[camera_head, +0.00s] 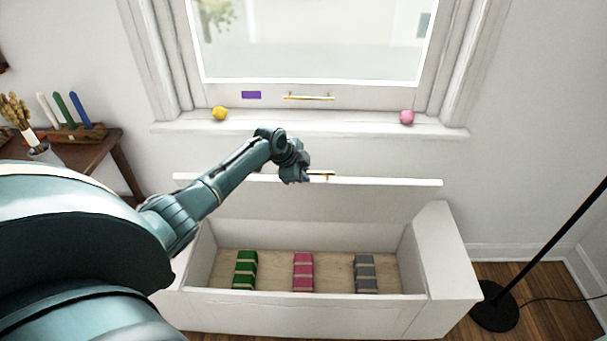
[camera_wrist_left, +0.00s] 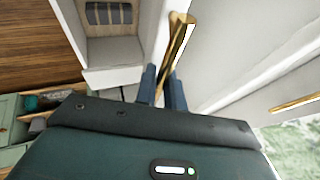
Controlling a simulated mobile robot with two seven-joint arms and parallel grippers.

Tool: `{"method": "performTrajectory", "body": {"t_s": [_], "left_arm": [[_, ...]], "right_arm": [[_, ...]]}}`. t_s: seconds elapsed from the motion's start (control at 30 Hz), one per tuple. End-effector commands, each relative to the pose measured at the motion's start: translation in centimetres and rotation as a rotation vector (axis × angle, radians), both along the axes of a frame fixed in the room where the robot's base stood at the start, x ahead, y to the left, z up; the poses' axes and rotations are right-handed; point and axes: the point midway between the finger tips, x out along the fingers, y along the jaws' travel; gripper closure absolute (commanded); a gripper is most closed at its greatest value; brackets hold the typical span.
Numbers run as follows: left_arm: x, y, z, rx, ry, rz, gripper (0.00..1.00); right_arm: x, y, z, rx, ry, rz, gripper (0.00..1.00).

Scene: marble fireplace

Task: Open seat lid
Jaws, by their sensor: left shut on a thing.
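The white seat lid (camera_head: 380,198) of the window bench (camera_head: 320,312) stands raised at the back, below the window sill. My left gripper (camera_head: 306,176) is at the lid's upper edge, shut on the brass lid handle (camera_head: 322,173). In the left wrist view the blue-grey fingers of my left gripper (camera_wrist_left: 163,90) are on either side of the brass handle (camera_wrist_left: 180,35). Inside the open bench lie a green bundle (camera_head: 245,269), a pink bundle (camera_head: 303,271) and a grey bundle (camera_head: 365,273). My right gripper is not in view.
A yellow ball (camera_head: 219,113) and a pink ball (camera_head: 406,117) sit on the window sill (camera_head: 330,125). A wooden side table (camera_head: 95,147) stands left. A black lamp pole (camera_head: 550,243) stands right.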

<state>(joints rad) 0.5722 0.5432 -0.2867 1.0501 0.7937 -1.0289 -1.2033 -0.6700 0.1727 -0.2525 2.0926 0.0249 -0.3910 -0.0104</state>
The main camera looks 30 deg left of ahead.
Motion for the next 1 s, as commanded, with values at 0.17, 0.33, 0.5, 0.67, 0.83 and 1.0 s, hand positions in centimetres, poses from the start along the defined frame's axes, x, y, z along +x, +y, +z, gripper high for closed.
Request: {"method": "performTrajectory", "body": {"t_s": [0.17, 0.33, 0.5, 0.67, 0.83, 1.0], "left_arm": [[0.12, -0.10, 0.09, -0.002, -0.004, 0.002, 1.00], [0.10, -0.12, 0.07, -0.003, -0.003, 0.001, 1.00], [0.08, -0.13, 0.05, -0.003, -0.002, 0.001, 0.82], [0.05, -0.08, 0.03, -0.002, -0.001, 0.000, 0.69], [0.01, -0.05, 0.01, -0.001, 0.000, 0.000, 0.68], [-0.17, 0.04, 0.35, 0.000, 0.000, 0.000, 0.68]], "right_arm": [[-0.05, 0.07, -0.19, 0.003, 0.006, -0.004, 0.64], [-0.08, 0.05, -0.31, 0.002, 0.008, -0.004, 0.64], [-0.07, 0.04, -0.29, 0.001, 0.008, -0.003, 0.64], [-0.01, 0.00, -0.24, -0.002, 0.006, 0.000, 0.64], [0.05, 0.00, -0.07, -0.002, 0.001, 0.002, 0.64], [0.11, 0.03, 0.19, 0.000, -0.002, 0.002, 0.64]]}}
